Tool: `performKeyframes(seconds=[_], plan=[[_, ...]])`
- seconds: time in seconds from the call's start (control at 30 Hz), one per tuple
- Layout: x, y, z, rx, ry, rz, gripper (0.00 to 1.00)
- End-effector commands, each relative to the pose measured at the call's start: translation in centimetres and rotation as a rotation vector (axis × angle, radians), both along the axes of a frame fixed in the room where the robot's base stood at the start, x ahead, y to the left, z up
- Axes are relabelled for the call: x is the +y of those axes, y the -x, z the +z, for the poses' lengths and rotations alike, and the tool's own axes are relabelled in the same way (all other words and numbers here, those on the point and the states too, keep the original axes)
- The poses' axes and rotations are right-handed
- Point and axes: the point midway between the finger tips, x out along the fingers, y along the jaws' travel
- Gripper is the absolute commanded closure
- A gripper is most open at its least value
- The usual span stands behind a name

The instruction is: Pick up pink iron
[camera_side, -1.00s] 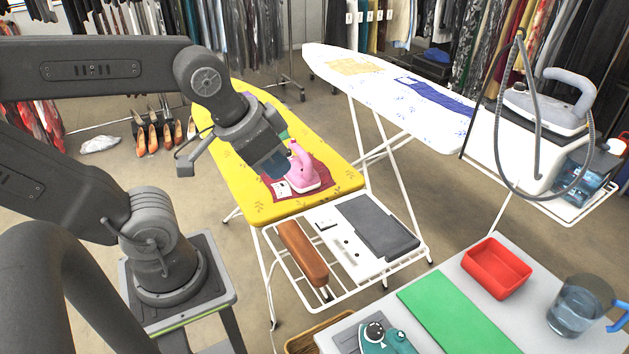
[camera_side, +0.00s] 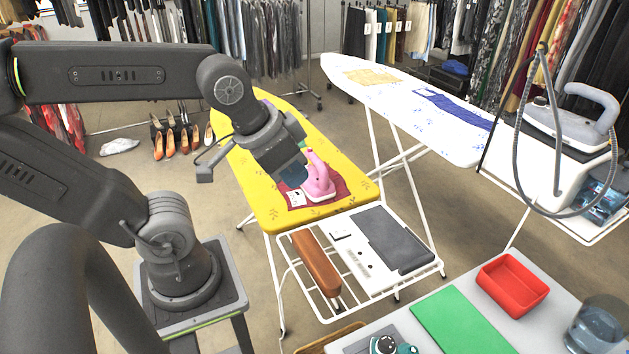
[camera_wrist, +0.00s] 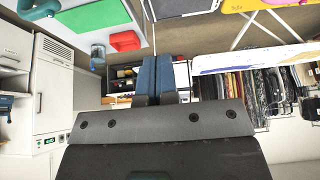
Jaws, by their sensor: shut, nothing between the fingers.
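The pink iron (camera_side: 319,182) stands on a dark red cloth (camera_side: 345,190) near the front end of the yellow ironing board (camera_side: 262,210). A small white tag lies on the cloth by the iron. In the side view my gripper (camera_side: 292,172) is just left of the iron, in front of part of the board. I cannot tell whether it touches the iron. In the wrist view the blue fingers of my gripper (camera_wrist: 157,76) are together, with nothing between them.
A white rack (camera_side: 290,285) with a brown sleeve block (camera_side: 316,262) extends from the yellow board. A white ironing board (camera_side: 395,95) stands behind. A table at the lower right holds a green mat (camera_side: 460,320), a red tray (camera_side: 513,285), a glass jug (camera_side: 595,328) and a teal iron.

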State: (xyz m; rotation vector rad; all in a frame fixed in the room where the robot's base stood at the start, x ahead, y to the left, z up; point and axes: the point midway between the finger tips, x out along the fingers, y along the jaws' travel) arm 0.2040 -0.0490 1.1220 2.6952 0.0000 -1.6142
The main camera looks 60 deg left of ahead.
Motion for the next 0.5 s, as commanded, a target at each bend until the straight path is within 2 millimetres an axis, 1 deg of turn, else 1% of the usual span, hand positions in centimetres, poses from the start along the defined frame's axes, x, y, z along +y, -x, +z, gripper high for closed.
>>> performKeyframes(seconds=[0.17, 0.5], plan=[[0.0, 0.0, 0.0, 0.0, 0.0, 0.0, 1.0], [0.0, 0.0, 0.0, 0.0, 0.0, 0.0, 0.68]])
